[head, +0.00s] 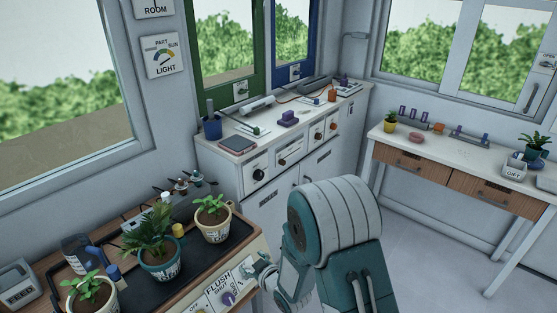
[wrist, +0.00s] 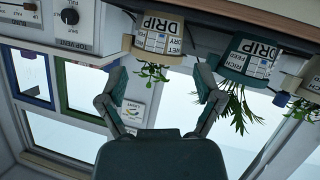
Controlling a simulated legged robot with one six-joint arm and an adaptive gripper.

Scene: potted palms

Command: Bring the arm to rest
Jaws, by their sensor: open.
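My arm shows large in the lower middle of the head view, folded, with its teal and white links in front of the cabinets. My gripper (head: 262,272) is low beside the front edge of the potted-plant bench, partly hidden by my arm. In the wrist view, which is upside down, my gripper (wrist: 160,76) has its two fingers spread wide with nothing between them. The cream pot (wrist: 153,38) and the teal pot (wrist: 247,58) show beyond the fingers.
The bench tray (head: 205,262) holds the cream potted plant (head: 212,225), the teal potted palm (head: 160,268) and another plant (head: 90,290). A FLUSH panel (head: 218,290) is on its front. A white counter (head: 270,140) stands behind. The floor (head: 430,240) at right is clear.

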